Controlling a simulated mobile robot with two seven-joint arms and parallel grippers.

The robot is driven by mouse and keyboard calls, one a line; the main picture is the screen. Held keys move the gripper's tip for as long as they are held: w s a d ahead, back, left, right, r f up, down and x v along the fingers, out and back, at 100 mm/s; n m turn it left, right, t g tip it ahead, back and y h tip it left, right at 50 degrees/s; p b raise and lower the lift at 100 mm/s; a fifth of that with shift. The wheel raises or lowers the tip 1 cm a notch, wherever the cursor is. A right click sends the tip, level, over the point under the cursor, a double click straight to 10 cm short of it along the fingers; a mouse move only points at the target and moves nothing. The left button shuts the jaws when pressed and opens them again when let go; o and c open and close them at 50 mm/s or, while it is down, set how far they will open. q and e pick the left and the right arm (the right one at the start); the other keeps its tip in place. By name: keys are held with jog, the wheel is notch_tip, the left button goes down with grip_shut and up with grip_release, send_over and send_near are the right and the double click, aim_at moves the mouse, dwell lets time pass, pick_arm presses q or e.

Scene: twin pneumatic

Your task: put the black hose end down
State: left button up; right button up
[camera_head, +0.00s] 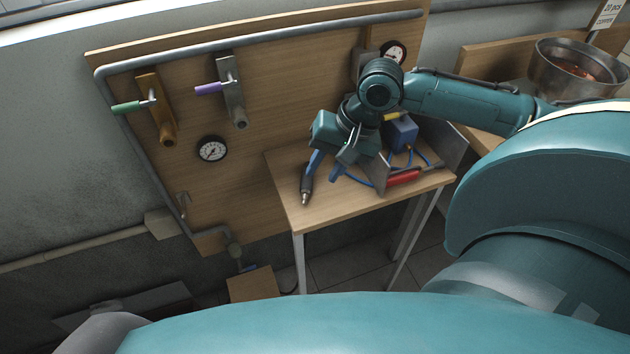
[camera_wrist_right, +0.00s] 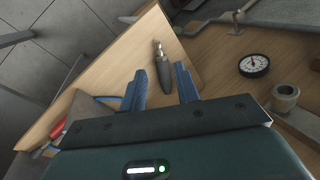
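The black hose end (camera_head: 306,187), with a metal tip, lies on the small wooden table (camera_head: 350,208) near its left edge. My right gripper (camera_head: 325,168) is over the table, just behind the hose end. In the right wrist view, its two blue fingers (camera_wrist_right: 161,82) are spread apart, and the black hose end (camera_wrist_right: 162,70) lies on the wood in line with the gap between them. The fingers do not appear to touch it. My left gripper is not in view.
A red-handled thing (camera_head: 403,177), a grey bracket (camera_head: 377,172), blue hose and a blue box (camera_head: 402,132) crowd the table's right side. Behind stands a wooden panel (camera_head: 290,80) with pipes, a gauge (camera_head: 211,149) and valves. A metal pot (camera_head: 570,70) is at the far right.

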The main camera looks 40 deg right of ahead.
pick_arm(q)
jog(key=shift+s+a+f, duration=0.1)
pick_arm(e)
jog(key=v, duration=0.5)
dwell(0.3)
jog(key=s+a+f+n+t, duration=0.1)
jog(key=s+a+f+n, duration=0.5)
jog(key=a+f, duration=0.4)
jog(key=s+d+f+n+h, duration=0.2)
jog(key=s+f+n+h, duration=0.15)
jog(key=s, duration=0.45)
pick_arm(q)
jog(key=p, duration=0.2)
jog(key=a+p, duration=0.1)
jog(key=p, duration=0.1)
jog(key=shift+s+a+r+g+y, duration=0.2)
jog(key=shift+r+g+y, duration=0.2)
pick_arm(e)
jog(key=w+a+f+t+y, duration=0.3)
jog(key=w+a+t, duration=0.3)
jog(key=a+t, duration=0.1)
jog(key=shift+f+n, duration=0.25)
jog(key=shift+n, duration=0.1)
